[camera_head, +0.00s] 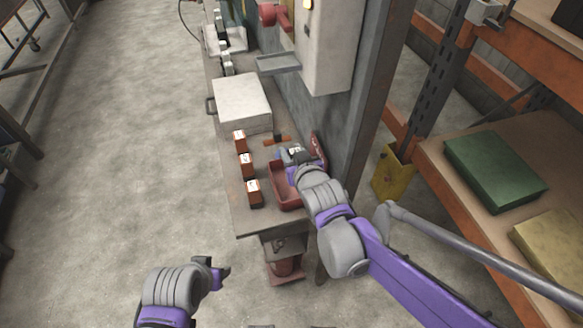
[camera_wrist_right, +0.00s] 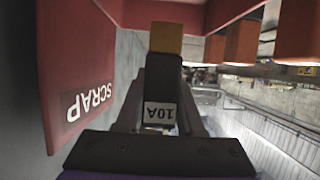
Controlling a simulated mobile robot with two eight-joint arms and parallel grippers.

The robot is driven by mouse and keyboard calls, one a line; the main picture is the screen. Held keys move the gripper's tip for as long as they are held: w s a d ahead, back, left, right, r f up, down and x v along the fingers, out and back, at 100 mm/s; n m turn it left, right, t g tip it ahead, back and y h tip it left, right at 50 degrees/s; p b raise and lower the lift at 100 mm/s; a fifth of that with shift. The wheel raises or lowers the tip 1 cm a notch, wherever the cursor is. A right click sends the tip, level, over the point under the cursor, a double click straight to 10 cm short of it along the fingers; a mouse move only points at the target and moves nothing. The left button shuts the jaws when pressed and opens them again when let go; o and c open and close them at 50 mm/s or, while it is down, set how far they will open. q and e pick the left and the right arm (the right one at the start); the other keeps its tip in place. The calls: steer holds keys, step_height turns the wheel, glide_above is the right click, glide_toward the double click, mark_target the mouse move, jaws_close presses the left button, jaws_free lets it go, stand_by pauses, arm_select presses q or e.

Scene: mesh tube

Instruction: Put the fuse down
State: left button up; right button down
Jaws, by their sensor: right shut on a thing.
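My right gripper (camera_head: 291,154) is shut on a fuse (camera_wrist_right: 163,75), which has a dark body, a brass-coloured end and a white label reading 10A. In the right wrist view the label lies between the fingers (camera_wrist_right: 160,115) and the brass end points away from the wrist. In the head view the gripper is over the far part of a red bin (camera_head: 287,199) on the bench, and the hand partly hides the fuse. A red SCRAP panel (camera_wrist_right: 85,75) stands beside the gripper at the left. My left gripper (camera_head: 215,270) is away from the bench; its finger gap is unclear.
Several orange-brown boxes with white labels, such as the nearest (camera_head: 254,193), stand along the bench (camera_head: 236,216), left of the bin. A white case (camera_head: 242,103) sits farther back. A grey cabinet (camera_head: 328,50) rises behind. Shelving with a green box (camera_head: 494,170) is at right.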

steer(key=shift+w+f+b, duration=0.1)
steer(key=shift+f+b, duration=0.5)
steer(key=shift+f, duration=2.1)
steer(key=c, duration=1)
jaws_free()
steer(key=shift+f, duration=0.15)
steer(key=o, duration=0.5)
steer(key=shift+r, duration=0.2)
steer(key=p+v, duration=0.2)
steer(key=v, duration=1)
steer(key=shift+r+p, duration=0.1)
steer(key=shift+p, duration=0.2)
